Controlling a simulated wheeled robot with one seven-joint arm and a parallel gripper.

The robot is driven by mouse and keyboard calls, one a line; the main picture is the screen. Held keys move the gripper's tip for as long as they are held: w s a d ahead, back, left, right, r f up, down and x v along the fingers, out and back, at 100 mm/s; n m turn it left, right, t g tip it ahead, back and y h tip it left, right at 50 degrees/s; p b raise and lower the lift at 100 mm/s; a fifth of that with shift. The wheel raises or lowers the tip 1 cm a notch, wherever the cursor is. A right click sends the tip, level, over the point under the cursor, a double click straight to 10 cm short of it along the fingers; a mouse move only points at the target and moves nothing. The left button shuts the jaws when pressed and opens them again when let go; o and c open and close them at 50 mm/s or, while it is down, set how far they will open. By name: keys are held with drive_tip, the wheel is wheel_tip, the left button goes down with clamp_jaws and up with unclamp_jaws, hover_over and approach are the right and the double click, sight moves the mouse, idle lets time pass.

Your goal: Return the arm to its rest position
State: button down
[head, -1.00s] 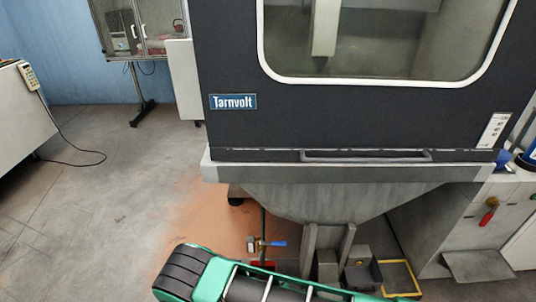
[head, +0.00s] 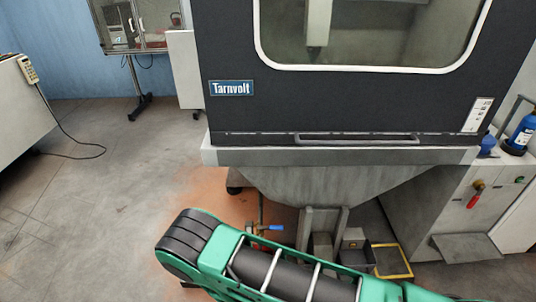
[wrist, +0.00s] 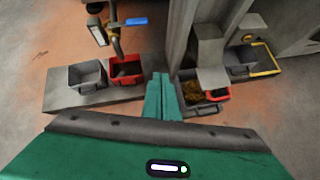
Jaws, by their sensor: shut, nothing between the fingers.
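My gripper (wrist: 162,98) shows at the middle of the wrist view, with its green fingers together and nothing between them. It points down toward the floor-level bins beneath the machine and appears apart from them. My green arm with a black joint crosses the bottom of the head view; the gripper itself is outside that view.
The dark Tarnvolt machine (head: 232,110) stands close ahead. A valve with a blue handle (wrist: 136,21) hangs over a red bin (wrist: 126,70), beside a grey bin (wrist: 88,77). A yellow-rimmed tray (head: 393,275) lies right. Open floor (head: 90,200) extends left.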

drive_tip(key=w+d+r+m+g+h, duration=0.1)
drive_tip(key=w+d+r+m+h, duration=0.15)
drive_tip(key=d+r+m, duration=0.35)
drive_tip(key=w+d+r+m+g+h, duration=0.1)
drive_tip(key=w+d+r+m, duration=0.3)
drive_tip(key=r, duration=0.4)
drive_tip(key=s+d+r+m+g, duration=0.2)
drive_tip(key=d+r+m+g, duration=0.3)
drive_tip(key=d+r+m, duration=0.8)
drive_tip(key=s+d+r+m+g+y, duration=0.1)
drive_tip(key=s+d+r+m, duration=0.35)
drive_tip(key=s+r, duration=0.2)
drive_tip(key=s+d+r+m+g+y, duration=0.1)
drive_tip(key=s+d+r+m, duration=0.2)
drive_tip(key=s+d+r, duration=0.4)
drive_tip(key=s+r+m+y, duration=0.2)
drive_tip(key=s+r+m, duration=0.2)
drive_tip(key=s, duration=0.3)
drive_tip(key=s+r+m+y, duration=0.1)
drive_tip(key=s+r+m, duration=0.3)
drive_tip(key=s+r, duration=0.2)
drive_tip(key=shift+s+r+y, duration=0.3)
drive_tip(key=shift+s+y, duration=0.05)
drive_tip(key=shift+s, duration=0.75)
drive_tip(key=shift+w, duration=0.1)
